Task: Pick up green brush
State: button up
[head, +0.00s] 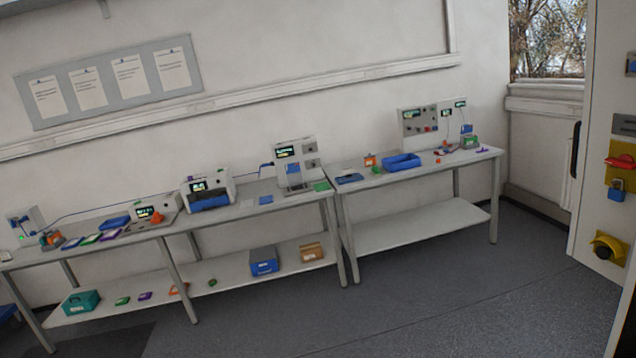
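I cannot make out a brush for certain; the green things are small and far off. A small green object (376,170) lies beside the blue tray on the right bench. A flat green piece (321,186) lies at the right end of the left bench. Another flat green piece (90,239) lies among coloured pieces at that bench's left end. On the lower shelf are a green item (122,300) and a small dark green item (212,282). My gripper is not in view.
Two benches, left (235,208) and right (430,163), stand along the wall with instruments on top. The blue tray (402,167) is on the right bench. A teal box (81,301) and blue box (264,261) sit on the lower shelf. The floor (400,300) in front is clear.

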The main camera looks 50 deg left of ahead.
aim_at(375, 171)
jog(key=u, duration=1.25)
jog(key=z, duration=1.3)
jog(key=u, duration=1.3)
jog(key=i, duration=5.35)
jog(key=l+z, duration=0.05)
jog(key=l, duration=0.05)
